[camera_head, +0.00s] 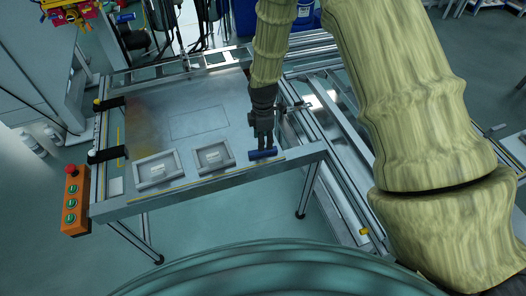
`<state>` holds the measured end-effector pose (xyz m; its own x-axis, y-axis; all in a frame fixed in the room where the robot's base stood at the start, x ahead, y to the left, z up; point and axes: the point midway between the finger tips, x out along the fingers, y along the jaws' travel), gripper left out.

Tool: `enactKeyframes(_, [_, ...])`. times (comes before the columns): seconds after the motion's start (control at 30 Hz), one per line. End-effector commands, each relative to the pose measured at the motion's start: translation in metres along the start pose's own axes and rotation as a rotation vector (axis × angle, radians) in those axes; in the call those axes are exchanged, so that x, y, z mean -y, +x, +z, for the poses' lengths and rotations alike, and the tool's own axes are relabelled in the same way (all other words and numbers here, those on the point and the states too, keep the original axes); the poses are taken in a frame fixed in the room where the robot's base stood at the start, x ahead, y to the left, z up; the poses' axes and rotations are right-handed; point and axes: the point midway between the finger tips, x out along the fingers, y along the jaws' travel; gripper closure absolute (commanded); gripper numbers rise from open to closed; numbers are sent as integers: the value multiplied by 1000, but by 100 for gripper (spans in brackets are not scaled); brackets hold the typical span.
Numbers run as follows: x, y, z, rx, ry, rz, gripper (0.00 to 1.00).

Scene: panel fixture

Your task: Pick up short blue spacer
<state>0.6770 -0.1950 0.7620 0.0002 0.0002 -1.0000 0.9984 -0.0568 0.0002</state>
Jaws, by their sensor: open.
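The short blue spacer (262,155) is a small dark blue cylinder lying on its side near the front right edge of the metal panel table (205,110). My gripper (264,146) points down right behind and above it, with its fingers apart and nothing seen between them. The fingertips look very close to the spacer; I cannot tell whether they touch it. My arm comes down from the top and hides part of the table's back right area.
Two shallow grey trays, a left one (137,176) and a smaller one (199,162), lie left of the spacer. Black clamps (104,155) line the left edge. An orange button box (74,203) hangs at the front left corner. The table's middle is clear.

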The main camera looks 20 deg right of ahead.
Motion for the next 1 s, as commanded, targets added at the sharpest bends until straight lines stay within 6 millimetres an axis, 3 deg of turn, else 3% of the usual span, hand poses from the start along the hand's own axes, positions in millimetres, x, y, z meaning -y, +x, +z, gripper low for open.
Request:
enactKeyframes(0.5, [8, 46, -3, 0, -1, -1, 54])
enactKeyframes(0.87, [7, 51, -3, 0, -2, 0, 54])
enactKeyframes(1.0, [7, 51, -3, 0, -2, 0, 79])
